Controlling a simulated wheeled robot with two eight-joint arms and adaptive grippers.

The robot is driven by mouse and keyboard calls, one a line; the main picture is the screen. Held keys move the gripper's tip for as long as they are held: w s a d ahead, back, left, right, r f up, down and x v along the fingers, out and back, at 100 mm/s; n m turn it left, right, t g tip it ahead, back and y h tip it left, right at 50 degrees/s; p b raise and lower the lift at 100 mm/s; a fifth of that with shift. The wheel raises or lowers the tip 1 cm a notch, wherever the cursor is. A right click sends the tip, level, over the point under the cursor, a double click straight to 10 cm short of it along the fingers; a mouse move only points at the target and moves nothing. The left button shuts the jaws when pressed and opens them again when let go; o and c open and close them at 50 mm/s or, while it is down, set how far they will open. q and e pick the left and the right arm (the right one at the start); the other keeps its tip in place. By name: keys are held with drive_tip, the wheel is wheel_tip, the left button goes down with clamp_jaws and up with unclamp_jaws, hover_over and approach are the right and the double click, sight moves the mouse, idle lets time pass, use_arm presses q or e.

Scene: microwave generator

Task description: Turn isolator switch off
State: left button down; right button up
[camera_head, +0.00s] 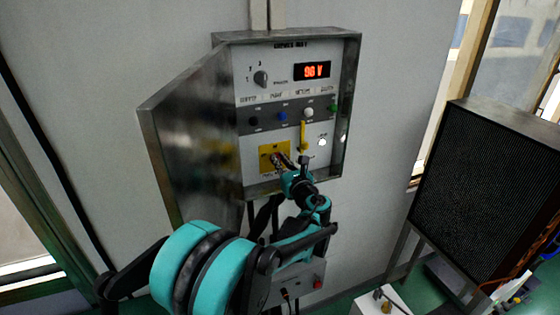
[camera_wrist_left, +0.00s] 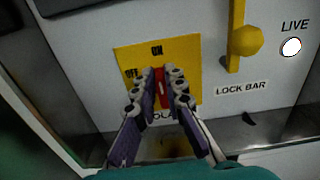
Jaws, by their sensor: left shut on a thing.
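The isolator switch is a red handle (camera_wrist_left: 160,82) on a yellow plate (camera_wrist_left: 190,53) marked ON at the top and OFF at the left. The handle stands roughly upright, towards the ON mark. The plate (camera_head: 263,149) is low in the metal control box in the head view, where my gripper mostly covers the handle. My left gripper (camera_wrist_left: 167,74) is shut on the red handle, one finger on each side; in the head view its tip (camera_head: 281,161) is at the plate.
Right of the plate are a yellow lock bar (camera_wrist_left: 236,42) and a lit white LIVE lamp (camera_wrist_left: 291,46). The box's open metal door (camera_head: 190,130) stands to the left. Above are a rotary knob (camera_head: 261,78) and a red display (camera_head: 312,71) reading about 90 V. A dark panel (camera_head: 490,190) stands right.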

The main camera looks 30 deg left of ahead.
use_arm(q)
drive_tip(key=n+b, duration=0.1)
drive_tip(key=n, duration=0.3)
drive_tip(key=s+f+n+b, duration=0.1)
drive_tip(key=n+b, duration=0.1)
drive_tip(key=n, duration=0.3)
drive_tip(key=a+n+b, duration=0.1)
drive_tip(key=n+b, duration=0.1)
drive_tip(key=n, duration=0.2)
drive_tip(key=shift+s+f, duration=0.15)
drive_tip(key=shift+f, duration=0.05)
drive_tip(key=shift+f+n+b, duration=0.15)
drive_tip(key=shift+n+b, duration=0.1)
drive_tip(key=shift+n, duration=0.85)
drive_tip(key=shift+f+n+b, duration=0.1)
drive_tip(key=shift+n+b, duration=0.15)
drive_tip(key=shift+n, duration=0.85)
drive_tip(key=c, duration=1.6)
unclamp_jaws()
